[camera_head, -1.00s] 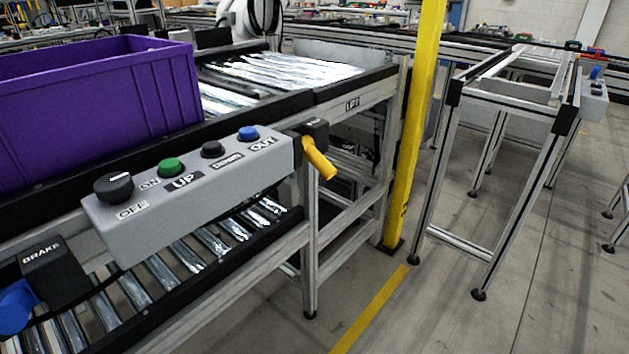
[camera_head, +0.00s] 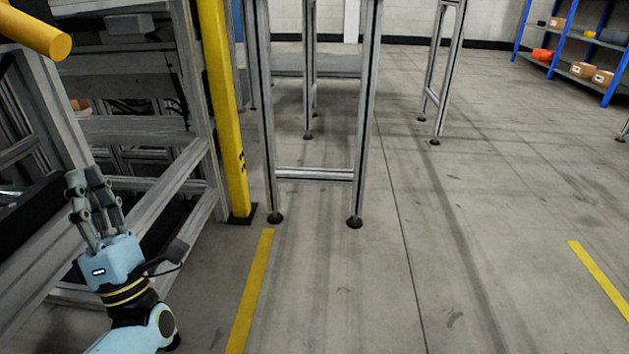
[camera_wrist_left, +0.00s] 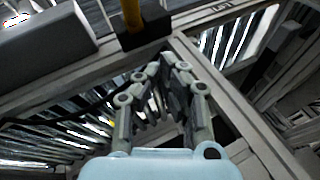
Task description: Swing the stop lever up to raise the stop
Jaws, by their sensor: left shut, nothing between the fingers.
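The yellow stop lever (camera_head: 35,32) pokes in at the upper left corner of the head view, its round end pointing right and down. Its pivot is outside that view. In the left wrist view, a short piece of the yellow lever (camera_wrist_left: 131,14) shows at the top edge, by a black block (camera_wrist_left: 146,44) on the frame. My left gripper (camera_head: 86,180) is below the lever and apart from it, fingers pointing up, shut and empty. Its fingers (camera_wrist_left: 165,72) also show in the wrist view, below the block. The stop itself cannot be made out. My right gripper is not in view.
The conveyor's metal frame (camera_head: 150,205) stands close beside my left gripper. A yellow post (camera_head: 222,110) and a metal stand (camera_head: 315,174) are to the right. A grey box (camera_wrist_left: 45,48) is at the wrist view's upper left. The floor at right is open.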

